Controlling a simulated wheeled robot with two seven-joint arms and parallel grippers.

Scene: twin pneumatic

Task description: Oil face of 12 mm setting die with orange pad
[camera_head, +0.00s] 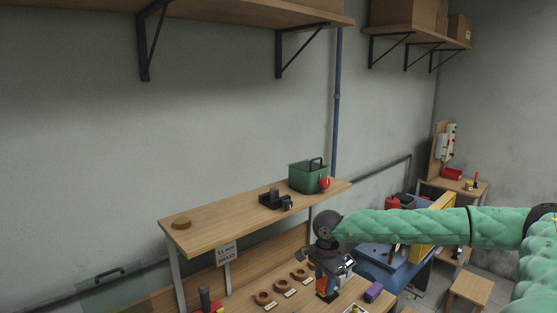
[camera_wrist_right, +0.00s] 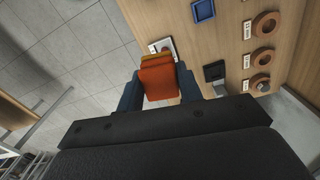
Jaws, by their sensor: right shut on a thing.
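My right gripper (camera_head: 324,278) is shut on the orange pad (camera_head: 325,288) above the front of the workbench. In the right wrist view the blue fingers of this gripper (camera_wrist_right: 159,88) grip the orange pad (camera_wrist_right: 158,82) from both sides. A small pale piece with a dark top (camera_wrist_right: 164,46) lies just past the pad, partly hidden by it. A dark block (camera_wrist_right: 215,71) is on the bench to its right. My left gripper is not in view.
Several brown rings (camera_head: 281,287) with labels lie in a row on the bench. A raised wooden shelf (camera_head: 240,215) behind carries a green box (camera_head: 308,178) and dark parts (camera_head: 272,200).

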